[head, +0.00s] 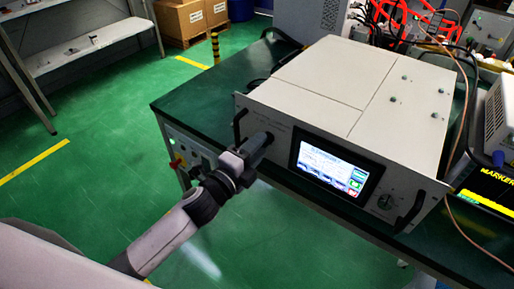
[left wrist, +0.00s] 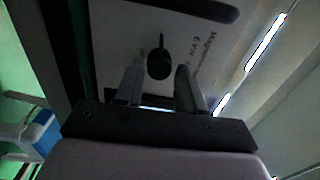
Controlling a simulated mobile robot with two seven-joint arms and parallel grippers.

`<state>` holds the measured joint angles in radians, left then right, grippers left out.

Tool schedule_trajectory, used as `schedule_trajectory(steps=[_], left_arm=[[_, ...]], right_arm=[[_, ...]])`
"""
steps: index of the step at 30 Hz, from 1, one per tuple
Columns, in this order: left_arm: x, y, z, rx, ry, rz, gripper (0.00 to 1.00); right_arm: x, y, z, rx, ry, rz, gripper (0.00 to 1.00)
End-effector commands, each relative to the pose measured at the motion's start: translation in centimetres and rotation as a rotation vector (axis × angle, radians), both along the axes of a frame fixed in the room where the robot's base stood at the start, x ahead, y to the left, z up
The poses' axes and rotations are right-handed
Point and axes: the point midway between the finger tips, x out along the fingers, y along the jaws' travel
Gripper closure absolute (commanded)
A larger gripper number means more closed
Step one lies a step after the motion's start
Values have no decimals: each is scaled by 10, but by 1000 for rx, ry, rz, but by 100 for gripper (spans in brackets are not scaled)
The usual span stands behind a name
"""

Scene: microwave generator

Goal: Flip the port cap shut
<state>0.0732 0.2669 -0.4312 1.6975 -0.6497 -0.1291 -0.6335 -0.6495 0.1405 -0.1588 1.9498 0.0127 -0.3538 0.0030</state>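The microwave generator (head: 310,85) is a cream box on the green bench, its front panel towards me. In the left wrist view, a dark port cap (left wrist: 159,62) with a thin upright tab shows on the pale front panel (left wrist: 120,30). My left gripper (head: 262,142) is at the left part of the front panel, left of the lit screen (head: 327,167). In the left wrist view its two fingers (left wrist: 159,88) are apart, with the cap just beyond and between their tips. I cannot tell whether they touch it. In the head view the gripper hides the port. My right gripper is not in view.
Black handles stand out at the panel's left (head: 240,126) and right (head: 410,213) ends. A knob (head: 385,201) sits right of the screen. The green bench top (head: 190,100) is bare to the left.

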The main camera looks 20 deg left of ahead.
Motion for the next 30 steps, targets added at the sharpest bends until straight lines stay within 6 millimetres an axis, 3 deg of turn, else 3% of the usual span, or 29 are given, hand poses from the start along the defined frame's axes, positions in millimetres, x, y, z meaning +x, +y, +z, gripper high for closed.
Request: schedule_trajectory(steps=[8,21,30], left_arm=[[-3,1,-1,2,0,-1,61],[-54,19,-2,2,2,0,61],[-68,24,0,1,0,0,61]], right_arm=[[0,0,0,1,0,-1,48],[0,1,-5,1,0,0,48],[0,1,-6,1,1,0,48]])
